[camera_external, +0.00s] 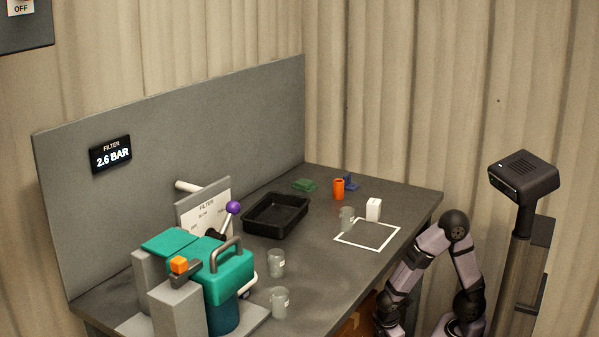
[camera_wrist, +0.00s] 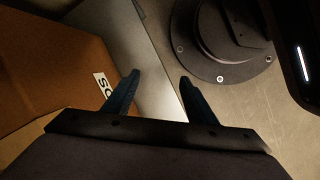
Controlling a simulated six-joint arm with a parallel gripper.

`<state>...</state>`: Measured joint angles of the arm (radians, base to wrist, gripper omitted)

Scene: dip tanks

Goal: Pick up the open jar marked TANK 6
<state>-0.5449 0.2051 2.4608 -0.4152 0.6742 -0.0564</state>
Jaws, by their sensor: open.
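Three open, clear grey jars stand upright on the table: one (camera_external: 347,219) by the white square outline, one (camera_external: 276,263) in front of the black tray, and one (camera_external: 279,302) nearest the front edge. Two show small pale labels, but I cannot read them, so I cannot tell which is TANK 6. My gripper (camera_wrist: 158,88) is open in the wrist view, with nothing between its two dark fingers. It points down beside the table, away from all the jars. No jar shows in the wrist view.
On the table (camera_external: 335,275) are a black tray (camera_external: 275,216), a teal filter machine (camera_external: 225,275), a white block (camera_external: 373,210), an orange cup (camera_external: 339,189), and green (camera_external: 305,185) and blue (camera_external: 351,183) items. A cardboard box (camera_wrist: 50,70) is near my gripper.

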